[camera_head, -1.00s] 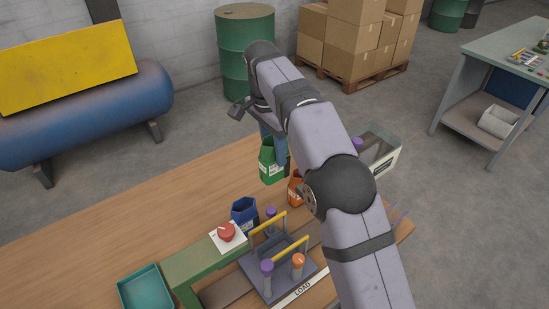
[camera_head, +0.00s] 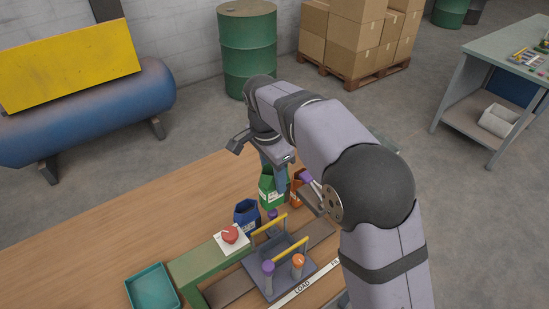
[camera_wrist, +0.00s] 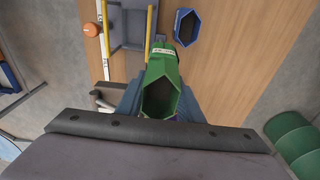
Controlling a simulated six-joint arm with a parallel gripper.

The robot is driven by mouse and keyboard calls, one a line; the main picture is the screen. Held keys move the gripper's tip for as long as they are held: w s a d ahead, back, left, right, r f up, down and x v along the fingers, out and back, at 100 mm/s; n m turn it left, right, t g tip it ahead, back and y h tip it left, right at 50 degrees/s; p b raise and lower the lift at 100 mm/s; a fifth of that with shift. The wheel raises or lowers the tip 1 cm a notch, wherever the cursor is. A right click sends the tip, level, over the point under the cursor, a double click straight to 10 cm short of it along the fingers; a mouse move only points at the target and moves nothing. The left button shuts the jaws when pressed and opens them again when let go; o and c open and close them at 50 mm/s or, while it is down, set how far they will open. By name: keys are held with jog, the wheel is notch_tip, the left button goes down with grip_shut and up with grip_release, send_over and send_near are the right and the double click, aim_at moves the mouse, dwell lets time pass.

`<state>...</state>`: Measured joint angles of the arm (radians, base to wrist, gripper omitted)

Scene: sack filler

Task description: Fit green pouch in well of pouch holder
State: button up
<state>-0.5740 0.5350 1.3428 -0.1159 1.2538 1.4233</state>
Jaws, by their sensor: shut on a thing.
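The green pouch (camera_head: 271,192) is an open-topped box-like pouch, held upright between the fingers of my gripper (camera_head: 273,168). In the wrist view I look into its dark open mouth, with its green wall (camera_wrist: 165,68) beyond and a blue-grey finger on each side. The pouch holder (camera_head: 300,283) is a grey plate with two yellow bars and purple- and orange-capped posts. Its well (camera_wrist: 127,28) lies between the yellow bars, partly hidden in the head view. The pouch is apart from the holder, behind it in the head view. I cannot tell its height above the table.
An orange pouch (camera_head: 297,184) is close on the right, partly hidden by my arm. A red button (camera_head: 230,234) on a green stand and a teal tray (camera_head: 152,289) are left. The table's left side is clear.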

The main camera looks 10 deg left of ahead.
jog(key=s+d+f+p, duration=0.2)
jog(key=s+f, duration=0.1)
jog(key=s, duration=0.5)
jog(key=shift+s+d+f, duration=0.25)
jog(key=shift+d+f, duration=0.1)
jog(key=shift+d, duration=0.05)
jog(key=shift+f, duration=0.2)
jog(key=shift+f+b, duration=2)
jog(key=shift+f, duration=0.15)
jog(key=shift+f, duration=0.25)
jog(key=shift+f+b, duration=1.8)
jog(key=shift+f, duration=0.45)
